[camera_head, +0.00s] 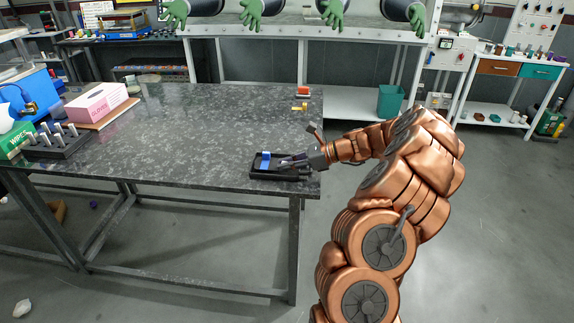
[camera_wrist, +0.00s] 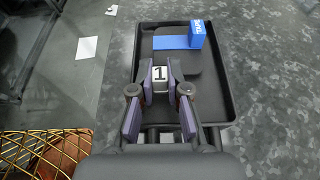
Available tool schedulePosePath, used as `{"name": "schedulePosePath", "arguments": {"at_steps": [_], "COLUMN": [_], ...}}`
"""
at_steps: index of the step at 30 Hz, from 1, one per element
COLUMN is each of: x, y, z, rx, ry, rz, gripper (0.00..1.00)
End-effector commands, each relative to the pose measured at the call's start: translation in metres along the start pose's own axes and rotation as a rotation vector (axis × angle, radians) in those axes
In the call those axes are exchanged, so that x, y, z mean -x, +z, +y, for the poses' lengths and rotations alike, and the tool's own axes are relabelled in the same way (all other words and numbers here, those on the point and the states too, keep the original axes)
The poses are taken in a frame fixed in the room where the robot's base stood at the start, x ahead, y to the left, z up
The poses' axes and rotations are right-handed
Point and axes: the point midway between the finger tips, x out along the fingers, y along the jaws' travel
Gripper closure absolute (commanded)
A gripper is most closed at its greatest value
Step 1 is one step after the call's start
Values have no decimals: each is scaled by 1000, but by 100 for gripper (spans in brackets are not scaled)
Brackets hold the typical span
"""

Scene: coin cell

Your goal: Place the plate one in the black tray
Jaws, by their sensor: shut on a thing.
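The black tray (camera_head: 253,173) lies on the dark stone-topped table near its front right corner; its rim (camera_wrist: 231,100) also shows in the wrist view. My gripper (camera_head: 292,163) is over the tray, coming in from the right. In the wrist view my gripper (camera_wrist: 160,88) is shut on plate one (camera_wrist: 160,74), a pale piece marked with a black "1". The plate is within the tray's outline, but I cannot tell whether it touches the tray floor. The fingers hide its sides.
A blue labelled block (camera_wrist: 195,32) with a flat blue strip is at the tray's far end. A red item (camera_head: 303,91) and a small yellow item (camera_head: 299,107) stand farther back. A pink box (camera_head: 96,102) and a rack (camera_head: 55,143) are at left. The table's middle is clear.

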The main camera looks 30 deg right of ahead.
Motion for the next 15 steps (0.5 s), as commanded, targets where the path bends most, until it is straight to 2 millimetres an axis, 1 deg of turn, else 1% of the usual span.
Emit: {"name": "schedulePosePath", "arguments": {"at_steps": [3,12,13,15], "x": [-3,-4,-4,-4], "y": [-8,-9,-10,-9], "z": [0,0,0,0], "rx": [-2,-1,0,0], "ry": [0,0,0,-1], "rz": [1,0,0,1], "gripper": [100,100,84,77]}}
